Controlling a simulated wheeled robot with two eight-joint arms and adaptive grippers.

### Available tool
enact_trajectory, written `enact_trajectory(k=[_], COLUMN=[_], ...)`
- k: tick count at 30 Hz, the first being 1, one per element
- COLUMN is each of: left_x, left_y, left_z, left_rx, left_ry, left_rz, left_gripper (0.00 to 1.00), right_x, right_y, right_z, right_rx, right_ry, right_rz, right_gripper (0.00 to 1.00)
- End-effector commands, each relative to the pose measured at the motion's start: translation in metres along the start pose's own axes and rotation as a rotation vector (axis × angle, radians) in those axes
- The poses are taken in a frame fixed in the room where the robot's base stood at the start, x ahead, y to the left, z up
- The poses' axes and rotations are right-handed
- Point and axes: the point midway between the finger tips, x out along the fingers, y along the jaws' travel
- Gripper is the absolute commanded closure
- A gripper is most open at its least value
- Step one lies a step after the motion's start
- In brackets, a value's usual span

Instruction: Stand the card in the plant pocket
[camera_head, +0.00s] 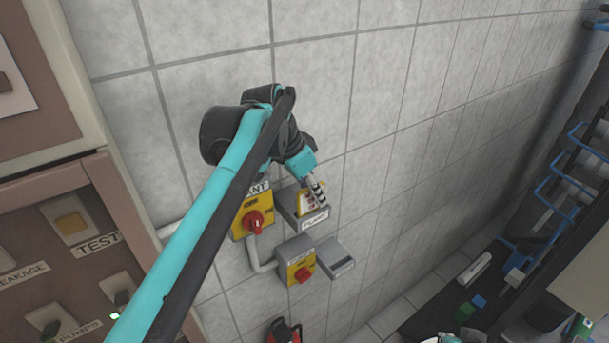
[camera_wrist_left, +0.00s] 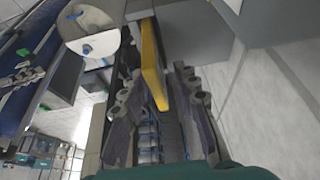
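The pocket is right of the upper yellow switch. My left gripper (camera_head: 317,193) is at the card's upper right part. In the left wrist view, the card (camera_wrist_left: 151,62) shows as a yellow edge between the two fingers, with its far end at the grey pocket (camera_wrist_left: 195,30). The card's foot inside the pocket is hidden.
A yellow box with a red rotary switch (camera_head: 254,222) is left of the pocket. Below are a second red switch (camera_head: 301,273) and another grey pocket (camera_head: 338,264). A brown panel (camera_head: 70,250) stands at left. The tiled wall to the right is clear.

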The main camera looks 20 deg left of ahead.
Motion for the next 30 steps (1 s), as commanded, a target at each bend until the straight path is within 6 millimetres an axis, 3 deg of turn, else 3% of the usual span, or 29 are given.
enact_trajectory(k=[6, 13, 18, 30], left_x=[-0.05, -0.089, -0.1, -0.101], left_y=[0.0, 0.0, 0.0, 0.0], left_z=[0.0, 0.0, 0.0, 0.0], left_rx=[-0.002, -0.002, -0.002, -0.001], left_ry=[0.0, 0.0, 0.0, 0.0], left_rz=[0.0, 0.001, 0.001, 0.0], left_gripper=[0.7, 0.7, 0.7, 0.7], right_x=[0.001, 0.001, 0.001, 0.001], right_y=[0.0, 0.0, 0.0, 0.0], right_z=[0.001, 0.001, 0.001, 0.001], right_rx=[0.0, 0.0, 0.0, 0.0], right_ry=[0.0, 0.0, 0.0, 0.0], right_rz=[0.0, 0.0, 0.0, 0.0], right_gripper=[1.0, 1.0, 1.0, 1.0])
